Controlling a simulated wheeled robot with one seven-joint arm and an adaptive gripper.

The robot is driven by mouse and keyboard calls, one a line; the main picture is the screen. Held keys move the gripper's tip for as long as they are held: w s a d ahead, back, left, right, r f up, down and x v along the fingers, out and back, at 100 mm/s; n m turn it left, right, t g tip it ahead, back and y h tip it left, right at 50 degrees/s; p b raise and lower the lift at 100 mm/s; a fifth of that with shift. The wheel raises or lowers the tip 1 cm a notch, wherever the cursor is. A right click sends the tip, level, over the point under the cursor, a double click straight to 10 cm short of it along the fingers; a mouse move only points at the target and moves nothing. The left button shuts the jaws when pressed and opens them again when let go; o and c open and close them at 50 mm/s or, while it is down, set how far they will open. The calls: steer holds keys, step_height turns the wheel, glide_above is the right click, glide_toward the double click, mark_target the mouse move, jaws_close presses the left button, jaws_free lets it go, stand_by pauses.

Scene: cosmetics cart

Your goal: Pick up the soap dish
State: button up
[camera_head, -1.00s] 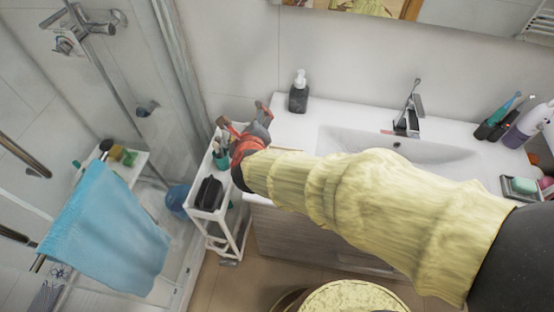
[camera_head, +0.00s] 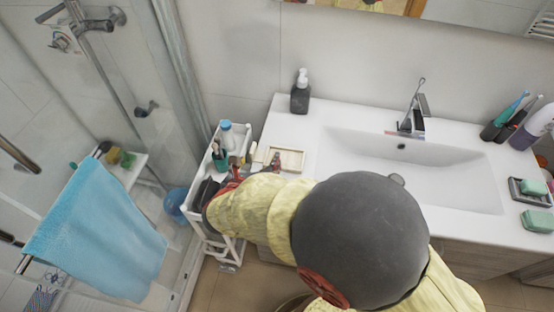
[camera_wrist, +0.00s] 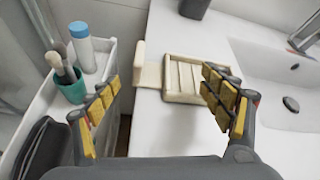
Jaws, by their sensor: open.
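A pale wooden soap dish (camera_head: 287,158) with a slatted inside lies on the left end of the white counter, beside the cart. It also shows in the wrist view (camera_wrist: 184,78), ahead of my gripper (camera_wrist: 162,90). My gripper is open and empty, its yellow-padded fingers spread wide, with the right finger close to the dish's right front corner in the picture. I cannot tell whether they touch. In the head view my arm hides most of the gripper. Another dark soap dish (camera_head: 522,198) with green soap stands at the far right of the counter.
The white cart (camera_wrist: 98,78) stands left of the counter, holding a blue-capped bottle (camera_wrist: 82,48) and a teal cup (camera_wrist: 70,88) of brushes. An upright pale piece (camera_wrist: 139,65) stands just left of the dish. A dark soap bottle (camera_head: 300,92) and sink (camera_head: 400,165) are nearby.

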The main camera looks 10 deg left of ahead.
steer(key=shift+x, duration=0.85)
steer(key=shift+c, duration=0.2)
steer(key=shift+s, duration=0.1)
steer(key=c, duration=1.1)
